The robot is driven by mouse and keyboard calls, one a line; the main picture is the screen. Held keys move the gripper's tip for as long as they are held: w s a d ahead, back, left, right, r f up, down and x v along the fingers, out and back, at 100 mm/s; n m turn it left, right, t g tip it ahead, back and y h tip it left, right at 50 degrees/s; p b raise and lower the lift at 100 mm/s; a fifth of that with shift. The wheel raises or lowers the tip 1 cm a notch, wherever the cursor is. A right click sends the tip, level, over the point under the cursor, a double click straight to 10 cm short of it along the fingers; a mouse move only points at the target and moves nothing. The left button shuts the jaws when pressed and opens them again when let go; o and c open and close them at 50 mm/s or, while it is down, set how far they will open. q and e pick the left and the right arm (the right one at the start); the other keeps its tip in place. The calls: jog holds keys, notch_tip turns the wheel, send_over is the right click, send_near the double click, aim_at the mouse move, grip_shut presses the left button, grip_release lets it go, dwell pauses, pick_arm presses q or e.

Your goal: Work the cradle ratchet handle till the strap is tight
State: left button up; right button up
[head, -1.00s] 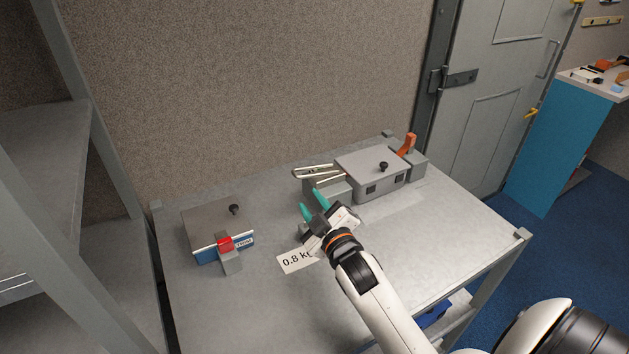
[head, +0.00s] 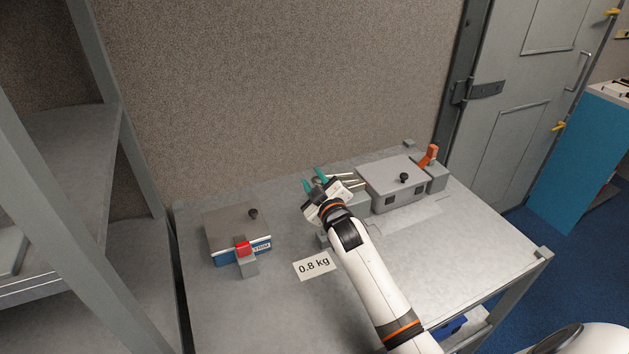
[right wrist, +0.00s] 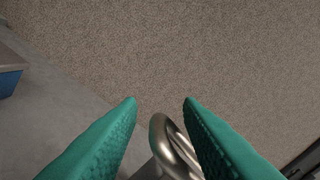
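The ratchet handle (head: 346,180) is a silver metal loop at the left end of a grey box-shaped unit (head: 392,187) on the table. My right gripper (head: 314,181) has teal fingers and is at the handle's left end. In the right wrist view, the handle's rounded end (right wrist: 168,132) lies between the two spread fingers. A gap shows at its left, and its right edge is close to or touching the right finger. The right gripper is open. I cannot make out the strap. My left gripper is not in view.
An orange lever (head: 429,157) stands at the unit's right end. A 0.8 kg label (head: 314,265) lies in front. The table (head: 430,260) is clear at the front right.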

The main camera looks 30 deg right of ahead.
grip_shut()
jog(key=shift+r+p, duration=0.2)
jog(key=shift+p, duration=0.1)
dwell(0.5)
jog(key=shift+r+m+p, duration=0.35)
jog(key=shift+m+p, duration=0.05)
jog(key=d+r+m+p, duration=0.7)
jog(key=d+m+p, duration=0.1)
jog(key=m, duration=0.3)
jog(key=shift+s+d+r+m+y+p, duration=0.3)
jog(key=shift+d+r+p, duration=0.1)
jog(key=shift+p, duration=0.1)
jog(key=shift+g, duration=0.3)
